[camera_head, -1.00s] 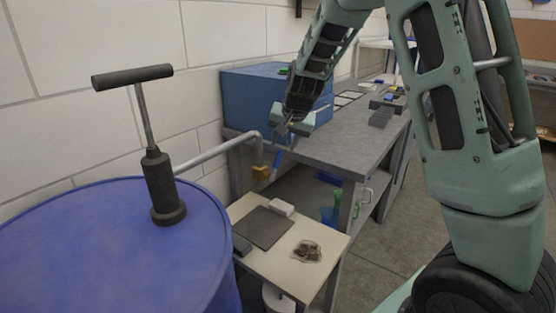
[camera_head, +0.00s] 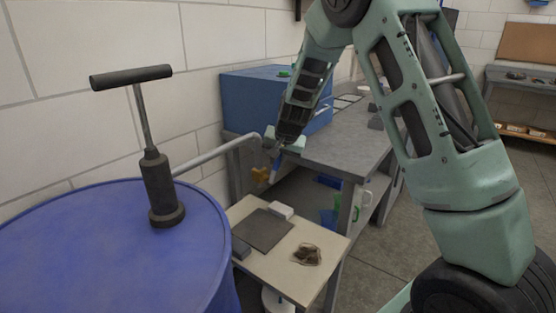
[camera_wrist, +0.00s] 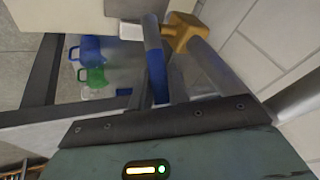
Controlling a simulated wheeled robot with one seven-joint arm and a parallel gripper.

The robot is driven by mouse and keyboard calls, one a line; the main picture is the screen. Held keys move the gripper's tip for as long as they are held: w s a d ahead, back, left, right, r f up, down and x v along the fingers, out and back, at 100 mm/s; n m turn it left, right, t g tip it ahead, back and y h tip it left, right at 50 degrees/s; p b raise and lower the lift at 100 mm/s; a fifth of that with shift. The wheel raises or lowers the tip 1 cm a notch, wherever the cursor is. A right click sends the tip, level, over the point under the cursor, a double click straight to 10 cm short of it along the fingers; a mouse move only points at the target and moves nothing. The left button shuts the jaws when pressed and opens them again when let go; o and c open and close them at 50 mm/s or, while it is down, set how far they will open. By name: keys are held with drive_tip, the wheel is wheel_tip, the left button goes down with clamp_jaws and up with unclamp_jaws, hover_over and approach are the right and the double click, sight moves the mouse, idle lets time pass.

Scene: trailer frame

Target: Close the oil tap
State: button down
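The oil tap is a small yellow brass piece (camera_head: 260,176) at the end of the grey pipe coming from the blue drum. It shows close up at the top of the wrist view (camera_wrist: 183,34). My gripper (camera_head: 273,178) points down at the tap, its blue-and-grey fingers close beside it. In the wrist view the two fingers stand apart, and the brass piece lies at the tip of the right finger. A narrow gap shows between the brass and the left fingertip. Firm contact cannot be made out.
The blue drum (camera_head: 95,250) with a hand pump (camera_head: 160,185) stands at the left. The pipe (camera_head: 215,152) runs along the wall. Below the tap is a small table (camera_head: 310,278) with a dark plate, a white block and a brown rag. A grey workbench (camera_head: 345,150) stands behind.

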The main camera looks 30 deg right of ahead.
drive_tip(key=w+d+f+m+g+y+p, duration=0.1)
drive_tip(key=f+y, duration=0.4)
drive_tip(key=y, duration=0.5)
drive_tip(key=shift+d+f+m+g+y+p, duration=0.35)
drive_tip(key=shift+d+m+g+p, duration=0.45)
drive_tip(key=shift+d+g, duration=0.35)
drive_tip(key=shift+a, duration=0.15)
drive_tip(key=c, duration=1.3)
unclamp_jaws()
drive_tip(key=shift+c, duration=0.2)
drive_tip(key=v, duration=0.8)
drive_tip(key=b+v, duration=0.1)
drive_tip(key=v, duration=0.8)
drive_tip(key=shift+w+d+f, duration=0.1)
drive_tip(key=shift+d+f, duration=0.05)
drive_tip(key=shift+d, duration=0.25)
